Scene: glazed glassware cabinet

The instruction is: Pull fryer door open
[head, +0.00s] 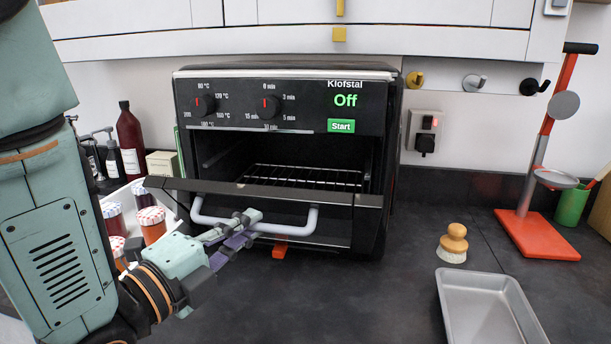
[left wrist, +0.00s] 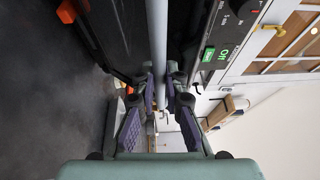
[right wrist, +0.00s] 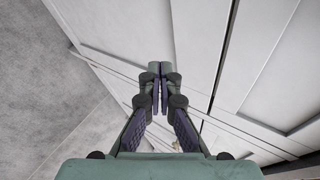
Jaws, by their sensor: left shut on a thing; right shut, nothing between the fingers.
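The black fryer (head: 285,100) stands on the dark counter in the head view, with two knobs and a green "Off" display. Its door (head: 330,200) is tilted partly open, hinged at the bottom, and a wire rack shows inside. A pale grey bar handle (head: 303,228) runs across the door's front. My left gripper (head: 248,222) is shut on the handle near its left part. The left wrist view shows the handle (left wrist: 158,35) between the fingers. My right gripper (right wrist: 156,72) is shut and empty, in front of white cabinet panels.
Jars with checked lids (head: 150,222) and dark bottles (head: 130,140) stand left of the fryer. A grey tray (head: 480,310), a wooden-knobbed brush (head: 453,243) and a red stand (head: 535,235) are on the right. The counter before the fryer is clear.

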